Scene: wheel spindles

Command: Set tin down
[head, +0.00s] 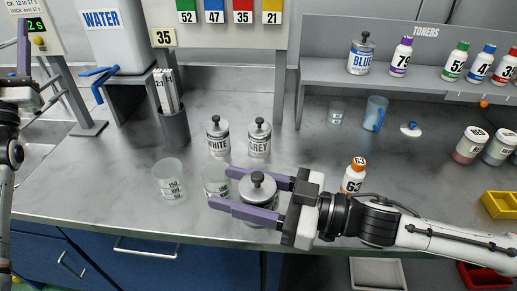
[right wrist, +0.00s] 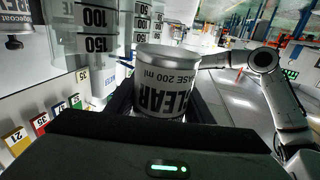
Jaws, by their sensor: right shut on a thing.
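A grey tin with a dark knob on its lid (head: 258,187) is between the purple fingers of my right gripper (head: 222,188), which is shut on it near the counter's front edge. The right wrist view shows the tin (right wrist: 165,85) close up, its label reading CLEAR, BASE 200 ml. The fingers hide much of the tin in the head view, and I cannot tell whether its base touches the counter (head: 110,190). My left gripper (head: 22,75) is at the far left edge, partly cut off, and its opening cannot be made out.
A clear beaker (head: 215,180) stands close by the right fingertips, with another beaker (head: 170,181) to its left. WHITE (head: 218,138) and GREY (head: 259,140) tins stand behind. An orange-capped bottle (head: 354,176) stands near my right wrist. The counter's left front is clear.

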